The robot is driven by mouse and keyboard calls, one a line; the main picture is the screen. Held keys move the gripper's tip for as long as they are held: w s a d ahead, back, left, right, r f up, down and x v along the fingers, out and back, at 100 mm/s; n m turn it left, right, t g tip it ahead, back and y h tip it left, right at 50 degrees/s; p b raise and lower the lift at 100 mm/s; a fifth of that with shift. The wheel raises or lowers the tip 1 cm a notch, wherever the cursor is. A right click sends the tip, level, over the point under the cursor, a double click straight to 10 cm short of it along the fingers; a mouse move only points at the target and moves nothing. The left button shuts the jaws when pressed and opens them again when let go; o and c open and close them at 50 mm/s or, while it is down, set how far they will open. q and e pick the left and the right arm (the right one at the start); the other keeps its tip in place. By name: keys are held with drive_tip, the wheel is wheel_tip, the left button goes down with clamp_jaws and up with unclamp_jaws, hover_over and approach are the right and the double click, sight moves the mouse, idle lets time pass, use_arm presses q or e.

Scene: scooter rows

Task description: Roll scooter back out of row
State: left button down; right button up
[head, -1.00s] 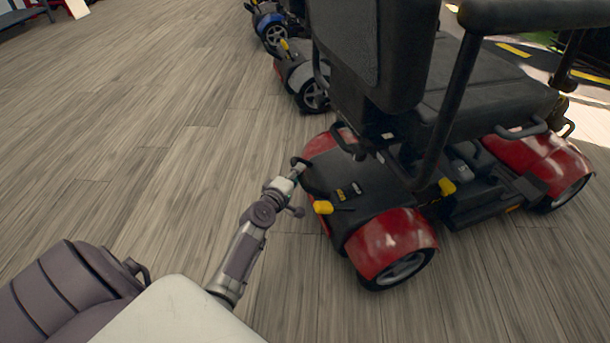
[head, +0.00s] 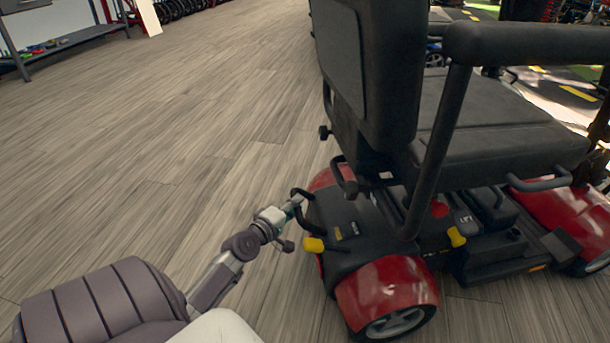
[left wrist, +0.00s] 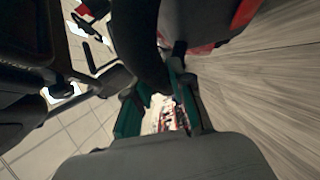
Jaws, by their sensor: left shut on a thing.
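A red scooter (head: 385,287) with a black seat (head: 490,125) and backrest stands at the right of the head view, its rear towards me. A black handle loop sticks out at its rear, next to a yellow lever (head: 313,244). My left gripper (head: 298,203) is shut on this rear handle (head: 303,193). In the left wrist view the green-edged fingers (left wrist: 160,115) reach down at the dark scooter parts, and the grip itself is partly hidden. My right gripper is not in view.
The wooden floor (head: 150,150) to the left of the scooter is wide and clear. Another scooter, blue (head: 435,57), shows partly behind the red one's seat. Yellow floor marks (head: 580,93) lie at the right back.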

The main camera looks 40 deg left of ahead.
use_arm(q)
drive_tip(key=shift+s+a, duration=0.55)
drive_tip(key=shift+a, duration=0.1)
drive_tip(key=c, duration=1)
unclamp_jaws()
drive_tip(key=shift+s+d, duration=0.1)
drive_tip(key=shift+d, duration=0.05)
drive_tip(key=v, duration=1.1)
drive_tip(key=shift+s, duration=0.4)
